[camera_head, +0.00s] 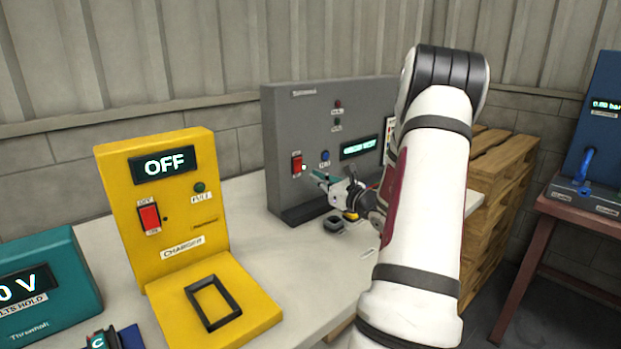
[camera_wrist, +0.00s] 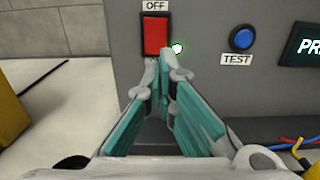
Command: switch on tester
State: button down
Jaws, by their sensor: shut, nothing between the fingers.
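The tester is a grey upright box (camera_head: 283,120) on the bench, with a red rocker switch (camera_head: 297,165) at its left. In the wrist view the switch (camera_wrist: 155,34) sits below an OFF label, and a small green-white light (camera_wrist: 178,48) glows beside it. A blue TEST button (camera_wrist: 242,39) and a lit display (camera_head: 358,147) are to the right. My gripper (camera_head: 318,175) is shut and empty, its fingertips (camera_wrist: 161,58) at the switch's lower edge. I cannot tell whether they touch it. The fingertips hide the area under the switch.
A yellow charger (camera_head: 185,225) reading OFF stands front left, with its own red switch. A teal meter (camera_head: 45,285) is at the far left. A small dark object (camera_head: 335,224) lies on the bench near my gripper. Red, blue and yellow wires (camera_wrist: 296,147) show at lower right.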

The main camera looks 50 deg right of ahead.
jog(key=v, duration=0.8)
jog(key=shift+s+f, duration=0.3)
jog(key=shift+s, duration=0.05)
